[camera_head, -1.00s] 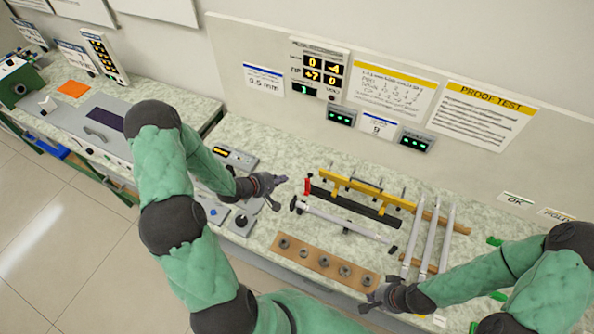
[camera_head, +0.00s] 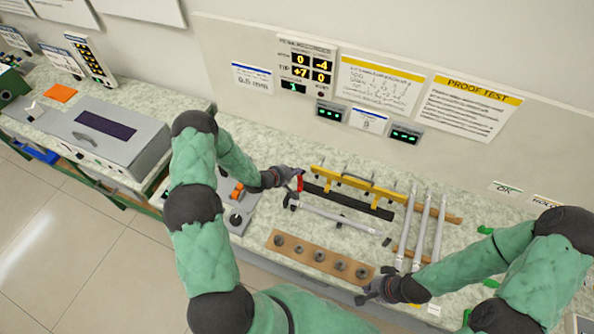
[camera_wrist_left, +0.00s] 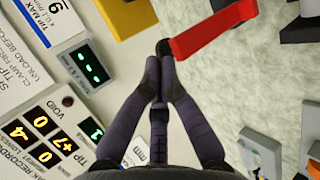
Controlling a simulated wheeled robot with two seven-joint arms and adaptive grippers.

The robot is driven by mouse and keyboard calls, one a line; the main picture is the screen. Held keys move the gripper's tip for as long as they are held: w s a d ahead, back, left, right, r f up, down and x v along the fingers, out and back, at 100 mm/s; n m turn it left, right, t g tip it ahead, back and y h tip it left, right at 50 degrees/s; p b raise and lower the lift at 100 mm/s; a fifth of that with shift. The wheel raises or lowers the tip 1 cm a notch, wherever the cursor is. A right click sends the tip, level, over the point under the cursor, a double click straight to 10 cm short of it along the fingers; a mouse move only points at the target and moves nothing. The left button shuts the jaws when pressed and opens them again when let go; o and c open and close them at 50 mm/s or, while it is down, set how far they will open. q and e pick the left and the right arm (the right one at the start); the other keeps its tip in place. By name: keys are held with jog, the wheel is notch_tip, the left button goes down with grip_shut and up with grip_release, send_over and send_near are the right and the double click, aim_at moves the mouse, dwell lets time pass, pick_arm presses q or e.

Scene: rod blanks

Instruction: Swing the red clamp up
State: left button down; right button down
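The red clamp (camera_head: 300,184) is a short red lever at the left end of the black bar (camera_head: 345,202) of the fixture on the bench. In the left wrist view the red clamp (camera_wrist_left: 212,30) is a red strip with a dark knob at its near end. My left gripper (camera_head: 295,174) is at the clamp, and in the left wrist view its fingertips (camera_wrist_left: 160,68) close together at that knob. The fingertips partly hide the knob. My right gripper (camera_head: 367,292) is low near the bench front, away from the clamp; its finger opening is too small to tell.
A yellow beam (camera_head: 358,186) lies behind the black bar. A silver rod tool (camera_head: 335,214) lies in front. A brown board (camera_head: 318,257) with several grey pieces is nearer the edge. Several pale rods (camera_head: 420,232) lie right. A grey box (camera_head: 105,135) stands left.

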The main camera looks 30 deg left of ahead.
pick_arm(q)
jog(key=shift+w+f, duration=0.15)
jog(key=shift+w, duration=0.1)
jog(key=w+b, duration=0.2)
jog(key=b, duration=0.1)
jog(key=shift+w+f, duration=0.2)
jog(key=shift+w, duration=0.05)
dwell(0.4)
jog(key=shift+s, duration=0.2)
